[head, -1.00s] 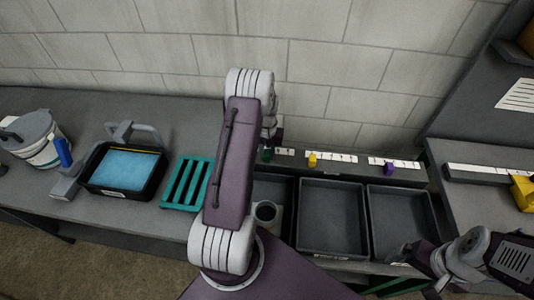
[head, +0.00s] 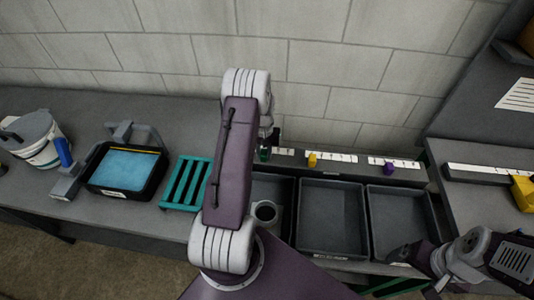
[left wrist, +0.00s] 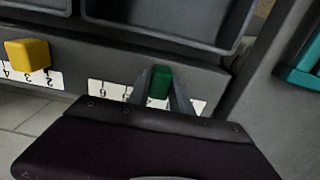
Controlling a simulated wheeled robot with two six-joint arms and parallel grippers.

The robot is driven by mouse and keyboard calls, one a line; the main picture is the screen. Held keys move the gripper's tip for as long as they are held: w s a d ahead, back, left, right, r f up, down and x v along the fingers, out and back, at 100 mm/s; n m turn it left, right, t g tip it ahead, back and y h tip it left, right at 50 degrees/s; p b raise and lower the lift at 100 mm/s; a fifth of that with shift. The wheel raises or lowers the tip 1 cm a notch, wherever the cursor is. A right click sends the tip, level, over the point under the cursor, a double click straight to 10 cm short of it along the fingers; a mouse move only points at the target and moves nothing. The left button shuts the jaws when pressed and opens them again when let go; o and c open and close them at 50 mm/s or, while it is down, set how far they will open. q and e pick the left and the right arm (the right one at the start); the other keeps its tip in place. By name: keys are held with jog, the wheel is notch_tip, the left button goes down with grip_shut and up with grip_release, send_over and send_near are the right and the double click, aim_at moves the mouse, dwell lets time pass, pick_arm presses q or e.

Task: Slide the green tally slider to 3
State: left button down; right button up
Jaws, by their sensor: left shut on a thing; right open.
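The green tally slider (left wrist: 160,82) sits on a numbered white strip (left wrist: 109,91) in the left wrist view. My left gripper (left wrist: 161,90) is shut on it, one finger on each side. Upside-down digits that look like 6 and 5 show left of the slider; the digit at the slider is hidden by the gripper. In the head view the green slider (head: 264,154) shows just below my left gripper (head: 265,148), at the left end of the rail. My right gripper (head: 404,256) is open and empty at the lower right.
A yellow slider (head: 312,159) and a purple slider (head: 388,168) stand on their own strips to the right. Dark bins (head: 331,250) lie in front of the rail. A teal slotted rack (head: 184,208) and a blue-filled tray (head: 105,191) are at left.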

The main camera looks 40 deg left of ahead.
pick_arm(q)
jog(key=a, duration=0.1)
jog(key=s+a, duration=0.1)
jog(key=shift+s+a, duration=0.2)
jog(key=shift+a, duration=0.2)
jog(key=c, duration=1.2)
grip_release()
jog(key=shift+d, duration=0.1)
jog(key=shift+o, duration=0.2)
jog(key=shift+r, duration=0.1)
notch_tip(320, 180, up, 9)
jog(key=b, duration=0.1)
jog(key=shift+d, duration=0.1)
